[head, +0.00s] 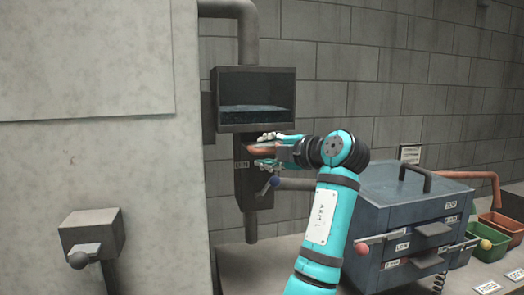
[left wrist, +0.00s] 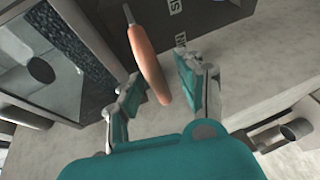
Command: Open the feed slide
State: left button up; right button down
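A dark metal feed unit (head: 254,189) hangs on the block wall, with an open hopper (head: 254,121) on top holding dark material. An orange handle (head: 262,148) sticks out of the unit just under the hopper; it looks like the slide's handle. In the left wrist view the orange handle (left wrist: 148,62) lies between the fingers of my left gripper (left wrist: 160,74), with gaps visible on both sides. In the head view my left gripper (head: 263,151) is around the handle and partly hides it. My right gripper is not in view.
A blue knob (head: 274,181) sits just below the gripper. A grey drawer cabinet (head: 408,230) stands to the right, with green and orange bins (head: 498,228) beyond it. A pale wall (head: 95,160) with a lever box (head: 92,235) is close on the left.

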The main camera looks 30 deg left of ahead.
pick_arm(q)
jog(key=shift+d, duration=0.15)
jog(key=shift+c, duration=0.4)
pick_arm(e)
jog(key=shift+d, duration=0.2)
pick_arm(q)
grip_shut()
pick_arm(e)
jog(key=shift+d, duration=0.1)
